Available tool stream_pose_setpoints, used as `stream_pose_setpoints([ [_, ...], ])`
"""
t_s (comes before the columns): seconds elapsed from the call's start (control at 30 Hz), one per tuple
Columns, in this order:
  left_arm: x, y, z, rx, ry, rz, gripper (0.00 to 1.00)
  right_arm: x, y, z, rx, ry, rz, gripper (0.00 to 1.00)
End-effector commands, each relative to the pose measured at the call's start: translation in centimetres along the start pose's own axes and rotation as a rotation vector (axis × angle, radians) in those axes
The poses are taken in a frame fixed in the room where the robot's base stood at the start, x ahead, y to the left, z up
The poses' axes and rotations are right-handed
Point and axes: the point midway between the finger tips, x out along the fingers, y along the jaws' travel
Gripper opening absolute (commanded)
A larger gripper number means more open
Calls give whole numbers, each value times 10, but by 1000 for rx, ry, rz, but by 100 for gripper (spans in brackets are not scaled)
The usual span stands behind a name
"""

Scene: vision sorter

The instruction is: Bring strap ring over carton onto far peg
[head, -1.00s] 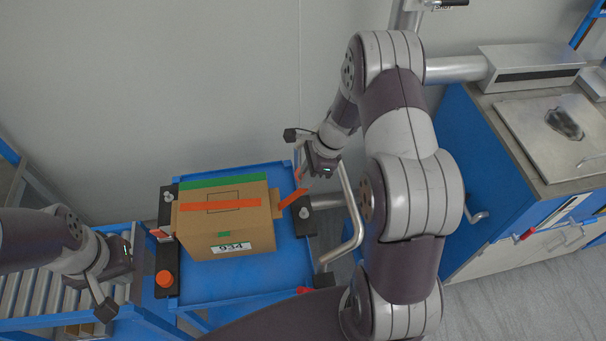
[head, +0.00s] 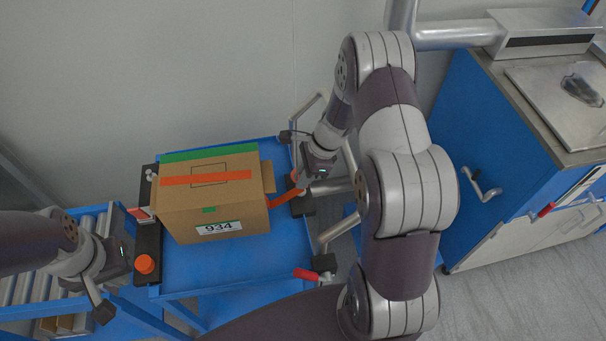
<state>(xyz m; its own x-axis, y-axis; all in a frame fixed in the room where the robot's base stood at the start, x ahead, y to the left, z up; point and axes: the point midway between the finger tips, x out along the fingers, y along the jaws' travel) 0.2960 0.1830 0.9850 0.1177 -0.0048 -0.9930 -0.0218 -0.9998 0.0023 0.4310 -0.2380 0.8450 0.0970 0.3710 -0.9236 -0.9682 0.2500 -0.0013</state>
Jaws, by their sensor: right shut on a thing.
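The brown carton (head: 212,208) stands on the blue cart, with an orange strap (head: 180,181) lying across its top. The strap's left end (head: 140,213) drops to a dark bar (head: 148,238). On the right, the strap leaves the carton and runs to my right gripper (head: 302,184). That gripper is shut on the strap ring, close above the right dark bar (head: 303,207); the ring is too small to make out. Pale pegs show at the left bar (head: 151,174) and right bar. My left gripper (head: 128,262) is beside the left bar, its fingertips hidden.
The blue cart (head: 225,268) has bare deck in front of the carton. An orange knob (head: 144,264) sits on the left bar. A roller conveyor (head: 35,260) lies left, a blue cabinet (head: 485,140) stands right, and the wall is close behind.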

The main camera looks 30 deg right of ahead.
Motion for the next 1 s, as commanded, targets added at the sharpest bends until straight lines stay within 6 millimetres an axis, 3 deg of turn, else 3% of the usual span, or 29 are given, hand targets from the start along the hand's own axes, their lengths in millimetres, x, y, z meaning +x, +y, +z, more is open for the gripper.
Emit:
stream_pose_setpoints([
  [0.03,14,0,2,0,0,0,0,13,0,-5,0,0,0,0],
  [0.1,23,0,3,0,0,0,0,22,0,-9,0,0,0,0],
  [0.5,51,0,6,0,0,0,0,62,1,-26,1,0,2,0],
  [0.97,55,0,7,0,0,0,0,70,3,-30,7,-1,7,0],
  [1.0,55,0,7,0,0,0,0,70,4,-30,7,-1,8,30],
])
